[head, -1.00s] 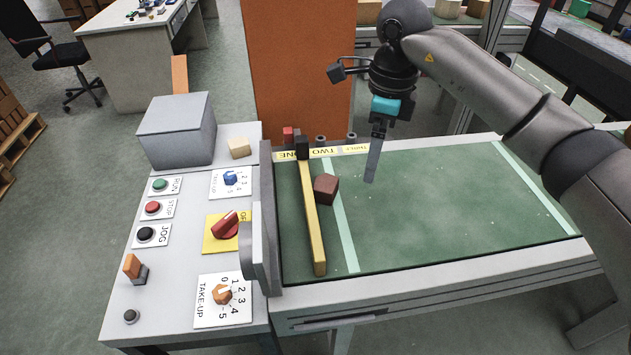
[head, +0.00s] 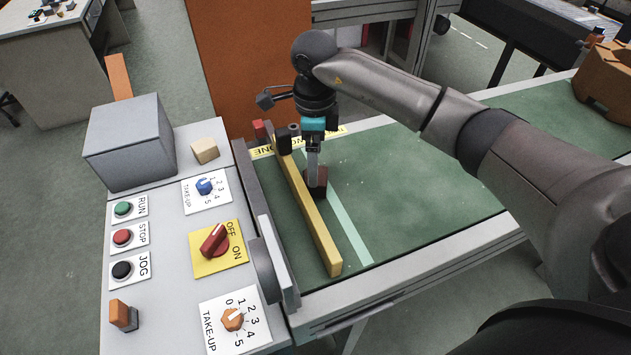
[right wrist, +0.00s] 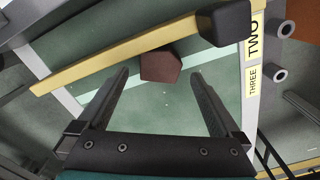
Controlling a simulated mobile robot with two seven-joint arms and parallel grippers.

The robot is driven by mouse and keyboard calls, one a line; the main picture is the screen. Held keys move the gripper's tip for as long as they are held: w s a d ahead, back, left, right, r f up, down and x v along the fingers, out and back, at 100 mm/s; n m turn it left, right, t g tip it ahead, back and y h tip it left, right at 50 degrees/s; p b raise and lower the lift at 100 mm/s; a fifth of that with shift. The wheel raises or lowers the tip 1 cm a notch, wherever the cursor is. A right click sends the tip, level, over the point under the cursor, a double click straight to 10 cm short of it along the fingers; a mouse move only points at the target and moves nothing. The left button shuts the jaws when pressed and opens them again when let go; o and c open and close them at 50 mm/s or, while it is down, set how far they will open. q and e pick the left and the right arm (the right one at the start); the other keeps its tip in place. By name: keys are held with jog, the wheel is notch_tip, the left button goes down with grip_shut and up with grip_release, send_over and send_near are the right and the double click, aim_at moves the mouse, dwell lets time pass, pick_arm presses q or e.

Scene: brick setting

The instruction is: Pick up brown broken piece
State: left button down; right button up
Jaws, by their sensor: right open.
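The brown broken piece (head: 320,188) lies on the green belt, against or very close to the right side of the yellow bar. In the head view my right gripper (head: 314,178) is in front of it and hides part of it. My left gripper is not in view.
The yellow bar (head: 313,222) with a dark end block runs along the belt (head: 420,165). A control panel (head: 160,270) with buttons and knobs stands at left, with a grey box (head: 130,145) and a beige block (head: 205,150). A brown object (head: 606,82) sits at far right. The belt's middle is clear.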

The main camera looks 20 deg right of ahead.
aim_at(320, 174)
jog(key=shift+d+f+b, duration=0.15)
jog(key=shift+f+b, duration=0.05)
jog(key=shift+f, duration=1.15)
jog(key=shift+d+f+b, duration=0.15)
jog(key=shift+f, duration=1.2)
jog(key=shift+s, duration=0.1)
jog(key=shift+c, duration=0.2)
jog(key=c, duration=1.3)
jog(key=shift+d+r, duration=0.1)
jog(key=shift+r, duration=0.05)
jog(key=shift+d+r, duration=0.15)
jog(key=shift+r, duration=0.4)
notch_tip(320, 174, up, 6)
jog(key=shift+f+p, duration=0.15)
jog(key=shift+p, duration=0.35)
jog(key=d, duration=1.3)
jog(key=s+d+b, duration=0.1)
jog(key=d, duration=0.5)
jog(key=shift+d, duration=0.25)
